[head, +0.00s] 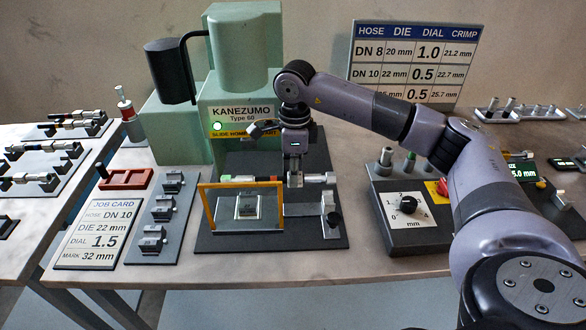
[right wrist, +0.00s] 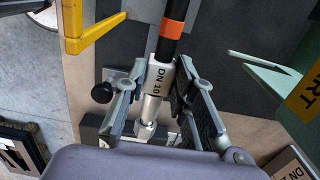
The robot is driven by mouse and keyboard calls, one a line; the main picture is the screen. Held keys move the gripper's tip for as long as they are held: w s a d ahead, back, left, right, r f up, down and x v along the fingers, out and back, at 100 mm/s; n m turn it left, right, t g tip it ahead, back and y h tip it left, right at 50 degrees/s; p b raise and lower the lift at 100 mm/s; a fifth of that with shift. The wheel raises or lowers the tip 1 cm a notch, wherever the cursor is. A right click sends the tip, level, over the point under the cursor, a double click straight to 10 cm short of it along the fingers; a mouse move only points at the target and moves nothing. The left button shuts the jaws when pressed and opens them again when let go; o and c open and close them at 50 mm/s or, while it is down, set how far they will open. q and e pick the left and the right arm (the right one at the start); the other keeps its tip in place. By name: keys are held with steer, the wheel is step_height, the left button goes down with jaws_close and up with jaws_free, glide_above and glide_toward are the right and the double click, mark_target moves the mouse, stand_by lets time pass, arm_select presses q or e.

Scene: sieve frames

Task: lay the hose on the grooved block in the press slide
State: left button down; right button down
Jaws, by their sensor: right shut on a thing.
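The hose (head: 263,179) is a short black length with an orange band and metal end fittings. It lies roughly level across the picture, above the press slide (head: 215,240). My right gripper (head: 295,180) is shut on its right-hand fitting. In the right wrist view, my right gripper (right wrist: 165,100) has its fingers on both sides of the hose's silver collar (right wrist: 157,79), marked DN 10. The grooved block (head: 247,208) sits on a light plate in the slide, seen through the yellow frame, below and left of my gripper. My left gripper is not in view.
The yellow frame (head: 206,215) stands around the block's front. A stop with a black knob (head: 334,218) is at the slide's right. The green press (head: 235,85) stands behind. A die rack (head: 150,238) and job card (head: 95,235) lie left; a dial box (head: 405,215) is right.

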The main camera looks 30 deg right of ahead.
steer(key=shift+w+f+b, duration=0.1)
steer(key=shift+f+b, duration=1.6)
steer(key=shift+f, duration=0.95)
steer(key=shift+f+b, duration=0.5)
steer(key=shift+f, duration=0.05)
steer(key=c, duration=1.2)
jaws_free()
steer(key=shift+c, duration=0.2)
step_height(320, 180, up, 12)
steer(key=shift+d, duration=0.1)
